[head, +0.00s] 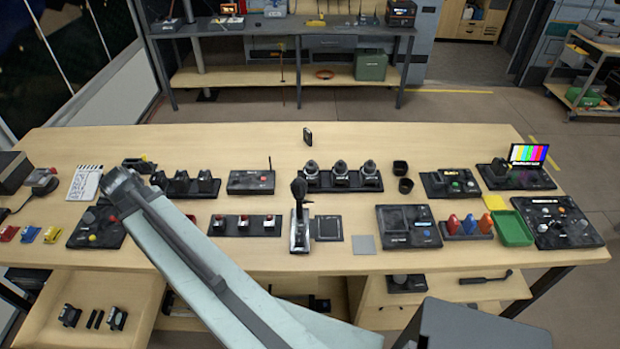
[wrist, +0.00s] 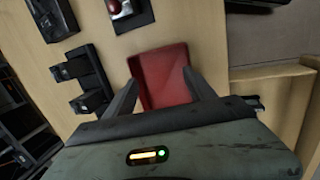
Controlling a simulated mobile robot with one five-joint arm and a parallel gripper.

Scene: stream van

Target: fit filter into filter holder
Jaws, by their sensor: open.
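My gripper (wrist: 160,77) is open in the wrist view, its two fingers spread with a red tray-like object (wrist: 164,88) beyond and between them. I cannot tell whether the fingers touch it; nothing is visibly gripped. In the head view my arm crosses the left of the bench, and the gripper cannot be made out. No part is clearly marked as filter or filter holder. Candidates in the head view are a small dark upright piece (head: 307,135) standing alone at the back, a dark square plate (head: 329,228) and a flat grey square (head: 363,245).
The wooden bench (head: 420,145) is crowded with control panels, a lever unit (head: 299,228), two black cups (head: 401,168) and a green tray (head: 513,229). Its back strip is mostly clear. An open wooden tray (head: 60,337) with small black parts sits below the front left edge.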

